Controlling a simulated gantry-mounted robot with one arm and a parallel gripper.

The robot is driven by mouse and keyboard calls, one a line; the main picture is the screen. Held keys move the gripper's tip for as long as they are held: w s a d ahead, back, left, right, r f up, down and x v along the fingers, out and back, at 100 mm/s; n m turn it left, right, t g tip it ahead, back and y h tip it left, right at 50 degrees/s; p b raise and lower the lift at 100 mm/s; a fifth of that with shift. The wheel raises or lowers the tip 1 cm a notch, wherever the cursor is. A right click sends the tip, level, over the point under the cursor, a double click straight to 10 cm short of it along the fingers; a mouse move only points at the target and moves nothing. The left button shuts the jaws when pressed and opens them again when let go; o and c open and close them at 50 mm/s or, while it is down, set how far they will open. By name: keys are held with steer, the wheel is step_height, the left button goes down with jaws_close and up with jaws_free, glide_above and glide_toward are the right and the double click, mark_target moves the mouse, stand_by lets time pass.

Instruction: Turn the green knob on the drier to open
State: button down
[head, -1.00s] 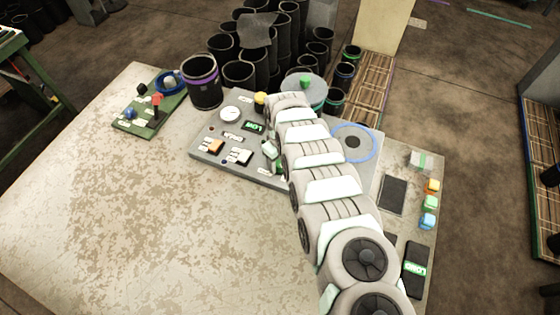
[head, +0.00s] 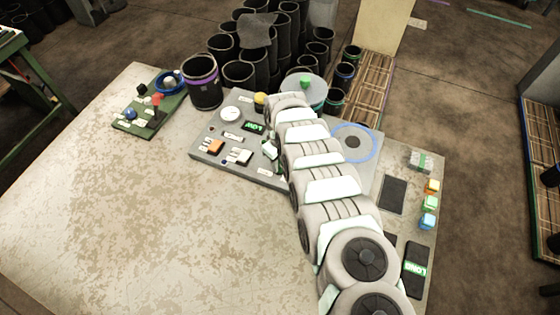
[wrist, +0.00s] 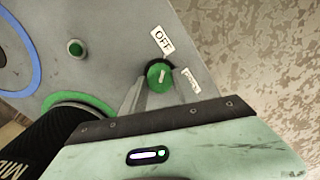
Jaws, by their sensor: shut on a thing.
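The green knob (wrist: 158,76) shows in the wrist view, with a pale pointer line on its face. It sits on the grey drier panel (wrist: 110,35) between an "OFF" label (wrist: 162,40) and a second label (wrist: 190,81) that I cannot read clearly. My gripper (wrist: 153,90) is shut on the knob, and its fingers partly cover the knob's lower side. In the head view my gripper (head: 270,149) is at the front middle of the panel (head: 208,148), and my arm hides the knob.
A gauge (head: 230,114), a "LOW" display (head: 253,127) and several switches lie left of my gripper. A second green button (wrist: 76,48) and a green ring (wrist: 75,101) are close by. A black sleeve (head: 203,88) stands behind.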

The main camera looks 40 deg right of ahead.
steer(key=shift+m+p, duration=0.3)
steer(key=m+p, duration=0.1)
steer(key=m, duration=0.1)
steer(key=shift+r+m, duration=0.1)
steer(key=shift+m, duration=0.3)
steer(key=m, duration=0.3)
steer(key=shift+a+m, duration=0.1)
steer(key=shift+m, duration=0.2)
steer(key=m, duration=0.2)
steer(key=m+b, duration=0.1)
steer(key=m, duration=0.1)
steer(key=shift+f+m, duration=0.2)
steer(key=shift+m, duration=0.1)
steer(key=m+b, duration=0.2)
steer(key=m, duration=0.2)
steer(key=shift+b, duration=0.3)
steer(key=shift+r, duration=0.1)
steer(key=c, duration=0.9)
jaws_free()
